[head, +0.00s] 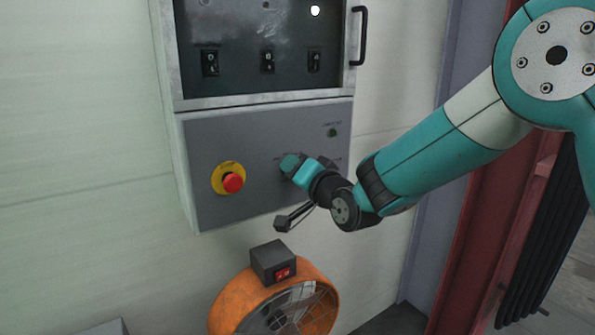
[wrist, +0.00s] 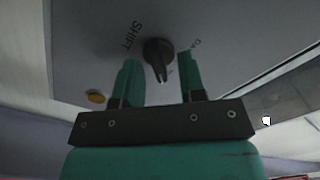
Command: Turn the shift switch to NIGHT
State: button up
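The shift switch (wrist: 158,52) is a black round knob with a pointer handle on a grey panel. In the wrist view the word SHIFT is printed beside it and part of a DAY label shows near the right finger. My gripper (wrist: 158,66) has its two teal fingers apart, one on each side of the knob, with gaps visible. In the head view my gripper (head: 289,164) is at the panel's face and hides the knob. The NIGHT label cannot be read in either view.
A red emergency stop (head: 233,182) on a yellow collar is left of my gripper. A small green button (head: 332,132) is above right. A cabinet with black rocker switches (head: 267,62) and a handle (head: 359,36) is above. An orange fan (head: 231,298) stands below.

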jog(key=b+v, duration=0.5)
jog(key=v, duration=1.2)
jog(key=shift+d+b, duration=0.2)
jog(key=shift+b, duration=0.15)
jog(key=shift+s, duration=0.2)
jog(key=s+d+n+g+h+p, duration=0.3)
jog(key=s+g, duration=0.4)
jog(key=s, duration=0.4)
jog(key=s+d+f+n+g+h+p, duration=0.1)
jog(key=s+d+n+g+h+p, duration=0.1)
jog(key=s+d+n+g+p, duration=0.2)
jog(key=s+n+g, duration=0.2)
jog(key=s+g, duration=0.2)
jog(key=s, duration=0.2)
jog(key=shift+s+h, duration=0.4)
jog(key=shift+d+f, duration=0.1)
